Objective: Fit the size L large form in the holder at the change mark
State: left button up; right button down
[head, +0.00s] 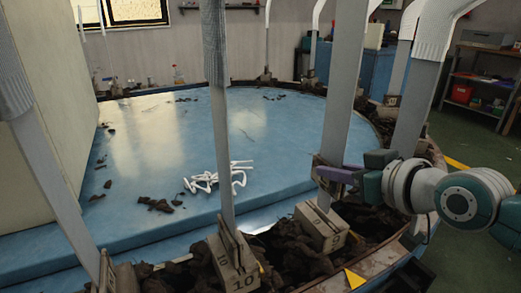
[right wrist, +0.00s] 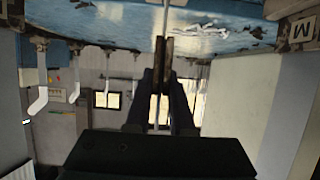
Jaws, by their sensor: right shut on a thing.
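My right gripper (head: 335,174) reaches in from the right and is shut on a tall flat grey form (head: 345,90). The form stands about upright, and its top runs out of the head view. Its lower end is at the top of a holder block (head: 322,230) on the carousel rim; I cannot tell whether it is in the slot. In the right wrist view the fingers (right wrist: 163,65) close on the form, seen edge-on as a thin pale strip (right wrist: 155,110). No size letter shows on the form. A yellow triangle mark (head: 355,279) lies on the rim near this holder. My left gripper is not in view.
Another form (head: 220,130) stands in a holder marked 10 (head: 236,268), left of the held one. Several more forms with ribbed white socks ring the blue carousel (head: 140,125). White tangled pieces (head: 215,179) and dark clumps lie about. A cream panel (head: 50,110) blocks the left.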

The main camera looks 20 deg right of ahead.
aim_at(341, 195)
jog(key=shift+f+b, duration=0.9)
jog(key=shift+f, duration=0.15)
jog(key=shift+f+b, duration=1)
jog(key=shift+f, duration=0.25)
jog(key=shift+f+b, duration=0.85)
jog(key=shift+f, duration=0.15)
jog(key=c, duration=0.7)
grip_release()
jog(key=shift+s+r+p, duration=0.15)
jog(key=shift+s+p, duration=0.15)
jog(key=shift+p, duration=0.05)
jog(key=p+v, duration=0.4)
jog(key=v, duration=0.5)
jog(key=shift+p, duration=0.3)
